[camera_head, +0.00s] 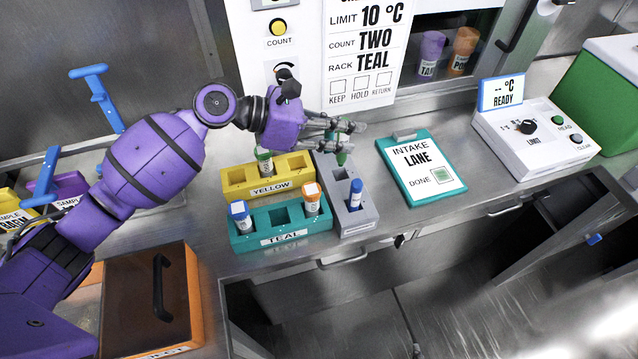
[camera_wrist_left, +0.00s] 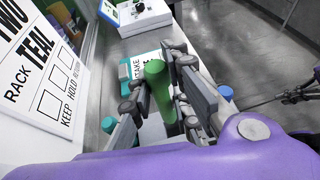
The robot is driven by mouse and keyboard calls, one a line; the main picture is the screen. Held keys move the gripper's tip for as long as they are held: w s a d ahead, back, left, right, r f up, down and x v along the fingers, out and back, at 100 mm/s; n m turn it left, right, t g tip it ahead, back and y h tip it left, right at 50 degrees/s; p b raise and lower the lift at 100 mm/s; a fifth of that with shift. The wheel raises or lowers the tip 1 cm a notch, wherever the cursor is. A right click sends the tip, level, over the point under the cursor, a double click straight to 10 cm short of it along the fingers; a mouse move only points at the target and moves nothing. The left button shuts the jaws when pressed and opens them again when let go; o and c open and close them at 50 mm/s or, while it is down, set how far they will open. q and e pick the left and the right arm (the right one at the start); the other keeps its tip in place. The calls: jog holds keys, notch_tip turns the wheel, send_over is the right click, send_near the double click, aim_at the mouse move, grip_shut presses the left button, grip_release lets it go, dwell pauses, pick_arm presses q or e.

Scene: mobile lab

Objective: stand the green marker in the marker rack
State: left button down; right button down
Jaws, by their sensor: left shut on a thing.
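The green marker (camera_head: 342,157) is upright between the fingers of my left gripper (camera_head: 345,128), over the back end of the grey marker rack (camera_head: 364,216). In the left wrist view the green marker (camera_wrist_left: 158,88) stands between the two jaws (camera_wrist_left: 160,80), which are shut on it. Its lower end is close to the rack's back slot; I cannot tell whether it is inside. A blue marker (camera_head: 356,193) stands in a front slot of the rack. My right gripper is not in view.
Left of the marker rack are a yellow rack (camera_head: 234,180) with a green-capped vial (camera_head: 265,162) and a teal rack (camera_head: 322,224) with blue- and orange-capped vials. An intake clipboard (camera_head: 418,168) lies to the right. A control box (camera_head: 535,140) stands further right.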

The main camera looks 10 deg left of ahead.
aim_at(341, 158)
pick_arm(q)
notch_tip(341, 158, down, 4)
jog(key=shift+d+r, duration=0.15)
jog(key=shift+r, duration=0.05)
notch_tip(341, 158, down, 4)
jog(key=shift+f+b, duration=0.25)
jog(key=shift+b, duration=0.25)
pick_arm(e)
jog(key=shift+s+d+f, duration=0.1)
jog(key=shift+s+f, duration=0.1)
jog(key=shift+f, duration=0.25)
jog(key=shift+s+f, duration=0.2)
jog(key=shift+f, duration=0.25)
pick_arm(q)
jog(key=c, duration=1.6)
grip_release()
jog(key=shift+f, duration=0.1)
jog(key=shift+c, duration=0.2)
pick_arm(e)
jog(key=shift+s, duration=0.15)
